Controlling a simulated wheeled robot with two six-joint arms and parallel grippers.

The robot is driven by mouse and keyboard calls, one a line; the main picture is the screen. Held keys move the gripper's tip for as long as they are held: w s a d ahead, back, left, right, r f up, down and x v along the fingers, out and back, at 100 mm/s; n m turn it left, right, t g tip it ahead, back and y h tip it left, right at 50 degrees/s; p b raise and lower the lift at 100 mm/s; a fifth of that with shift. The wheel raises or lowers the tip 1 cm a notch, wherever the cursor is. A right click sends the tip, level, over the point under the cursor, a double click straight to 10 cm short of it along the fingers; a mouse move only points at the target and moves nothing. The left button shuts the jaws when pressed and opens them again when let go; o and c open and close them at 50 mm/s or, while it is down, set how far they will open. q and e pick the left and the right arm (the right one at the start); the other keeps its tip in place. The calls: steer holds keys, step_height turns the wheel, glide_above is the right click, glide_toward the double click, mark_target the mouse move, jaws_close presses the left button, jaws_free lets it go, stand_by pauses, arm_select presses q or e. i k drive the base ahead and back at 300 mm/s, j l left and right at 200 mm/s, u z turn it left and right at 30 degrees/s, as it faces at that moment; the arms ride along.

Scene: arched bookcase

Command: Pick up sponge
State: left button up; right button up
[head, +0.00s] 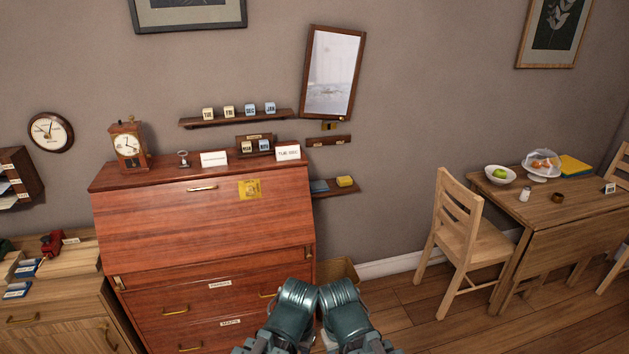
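A small yellow block (345,182), which looks like the sponge, lies at the right end of a low wall shelf (340,193) to the right of the red-brown desk. A flat blue item (319,186) lies to its left on the same shelf. Parts of my two arms show side by side at the bottom middle, well below and in front of the shelf. The fingers of neither gripper show, and nothing held can be seen.
The slant-front desk (205,225) stands left of the shelf, with a clock (127,145) and cards on top. A small empty-looking ledge (328,141) and a tilted mirror (333,72) hang above. A chair (465,235) and table (570,205) stand right; floor between is open.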

mark_target(342, 181)
steer(key=i+l, duration=0.2)
steer(key=i, duration=0.25)
steer(key=i+l, duration=0.15)
steer(key=i, duration=0.3)
steer(key=i+l+u, duration=0.1)
steer(key=i, duration=0.4)
steer(key=i+l, duration=0.35)
steer(key=i, duration=0.1)
